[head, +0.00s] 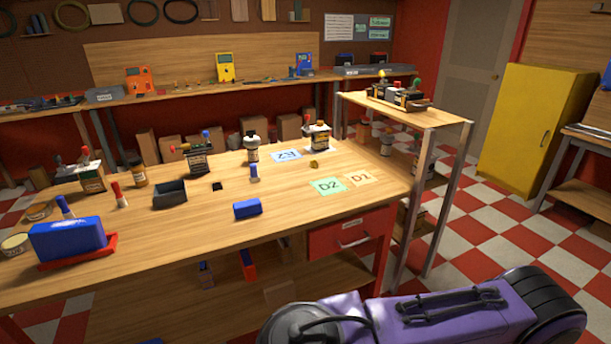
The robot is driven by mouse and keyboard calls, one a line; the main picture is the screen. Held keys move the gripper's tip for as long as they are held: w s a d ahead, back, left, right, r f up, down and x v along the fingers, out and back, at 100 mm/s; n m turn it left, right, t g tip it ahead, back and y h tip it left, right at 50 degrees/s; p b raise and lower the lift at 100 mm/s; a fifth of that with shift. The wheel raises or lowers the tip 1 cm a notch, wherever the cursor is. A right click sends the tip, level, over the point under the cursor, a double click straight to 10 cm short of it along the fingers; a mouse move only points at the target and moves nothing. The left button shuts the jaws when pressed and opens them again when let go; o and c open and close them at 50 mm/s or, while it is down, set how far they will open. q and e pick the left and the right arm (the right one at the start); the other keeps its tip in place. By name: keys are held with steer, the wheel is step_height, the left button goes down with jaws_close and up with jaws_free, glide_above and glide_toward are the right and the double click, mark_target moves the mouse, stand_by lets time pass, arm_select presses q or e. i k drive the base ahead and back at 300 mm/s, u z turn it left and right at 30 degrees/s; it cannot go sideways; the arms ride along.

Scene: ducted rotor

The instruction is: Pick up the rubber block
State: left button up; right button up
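No label marks the rubber block, so I cannot tell for sure which thing it is. A blue block (247,208) lies near the front edge of the wooden workbench (290,225). A small black piece (217,186) lies behind it to the left. Both lie clear of the things around them. Neither of my grippers shows in the head view.
A black open bin (170,194), a blue box (68,239) on a red tray (78,256) and several bottles stand on the left of the bench. Cards D2 (328,186) and D1 (359,177) lie at the right. A narrow side table (412,113) stands right.

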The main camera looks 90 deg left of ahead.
mark_target(243, 209)
steer(key=z, duration=0.25)
steer(key=i, duration=0.3)
steer(key=u, duration=3.45)
steer(key=i, duration=0.95)
steer(key=z, duration=0.05)
